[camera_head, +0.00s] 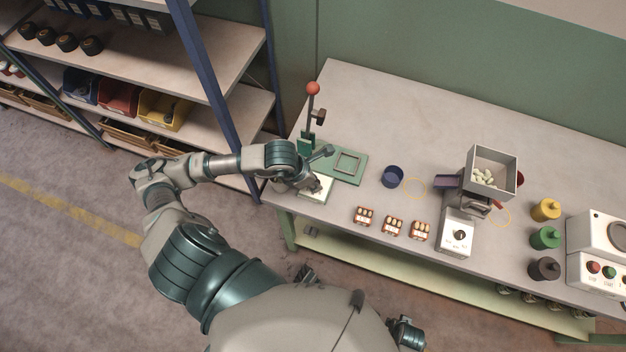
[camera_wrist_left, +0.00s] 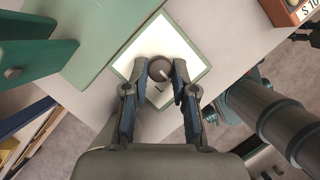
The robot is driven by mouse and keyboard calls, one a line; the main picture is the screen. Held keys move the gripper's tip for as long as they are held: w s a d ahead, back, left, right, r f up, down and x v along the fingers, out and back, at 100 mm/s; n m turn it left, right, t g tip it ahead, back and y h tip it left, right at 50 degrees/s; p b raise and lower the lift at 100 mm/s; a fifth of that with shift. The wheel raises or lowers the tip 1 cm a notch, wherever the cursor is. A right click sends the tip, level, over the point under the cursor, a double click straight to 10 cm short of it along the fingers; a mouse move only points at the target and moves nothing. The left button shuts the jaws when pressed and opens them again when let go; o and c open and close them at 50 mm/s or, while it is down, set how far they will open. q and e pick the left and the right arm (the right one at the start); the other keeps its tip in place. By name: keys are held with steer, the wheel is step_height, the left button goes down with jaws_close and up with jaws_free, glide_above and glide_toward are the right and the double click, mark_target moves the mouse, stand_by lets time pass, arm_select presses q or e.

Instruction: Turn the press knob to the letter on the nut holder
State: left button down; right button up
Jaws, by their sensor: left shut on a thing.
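The press (camera_head: 349,163) has a green base and a lever with a red ball (camera_head: 313,88), at the left end of the table. In front of it is a white panel (camera_head: 316,190) with a grey round knob, which shows in the left wrist view (camera_wrist_left: 160,69). My left gripper (camera_wrist_left: 166,82) is shut on the knob, with a finger on each side. In the head view my left gripper (camera_head: 316,184) hides the knob and any letters near it. Three nut holders (camera_head: 364,216) with orange parts stand in a row right of the panel. My right gripper is not clearly in view.
A dark blue cup (camera_head: 392,176) stands right of the press. A grey hopper (camera_head: 490,172) with pale nuts stands above a box with a dial (camera_head: 458,236). Yellow, green and dark weights (camera_head: 545,238) are further right. Shelves (camera_head: 205,60) stand at the left.

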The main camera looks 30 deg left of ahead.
arm_select(q)
steer(key=shift+w+r, duration=0.1)
steer(key=shift+w, duration=0.05)
steer(key=c, duration=1)
jaws_free()
steer(key=shift+o, duration=0.3)
steer(key=v, duration=0.7)
steer(key=shift+a, duration=0.1)
